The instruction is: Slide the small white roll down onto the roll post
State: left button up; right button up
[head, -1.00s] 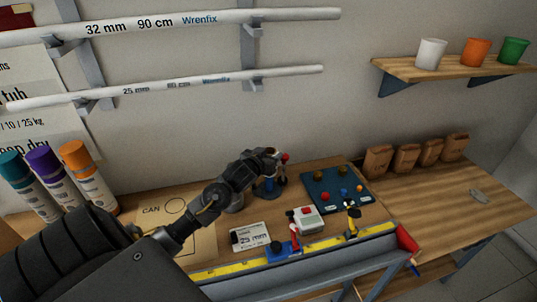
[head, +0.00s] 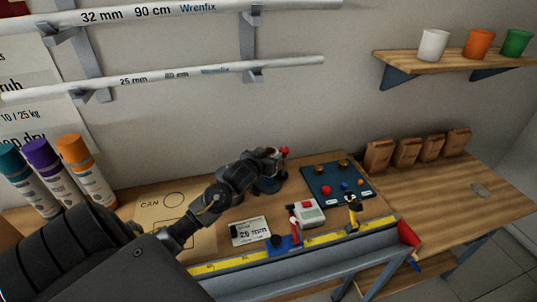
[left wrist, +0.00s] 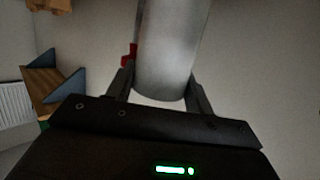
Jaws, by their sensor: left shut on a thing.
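My left gripper (head: 276,158) is over the back of the bench in the head view. In the left wrist view its two fingers (left wrist: 160,92) are shut on the sides of a pale, smooth cylinder, the small white roll (left wrist: 170,50). The roll is hardly visible in the head view, hidden by the gripper. I cannot tell whether the roll is around the post. My right gripper is out of view.
A dark blue board (head: 338,182) with coloured knobs lies to the right of the gripper. Spray cans (head: 85,170) stand left. Pipes (head: 200,75) hang on the wall.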

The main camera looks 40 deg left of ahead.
pick_arm(q)
jog(key=shift+f+b, duration=0.9)
jog(key=shift+f, duration=0.75)
jog(key=o, duration=1.1)
jog(key=shift+o, duration=0.2)
jog(key=b+v, duration=0.1)
jog(key=v, duration=1)
jog(key=shift+b, duration=0.35)
jog(key=shift+w, duration=0.1)
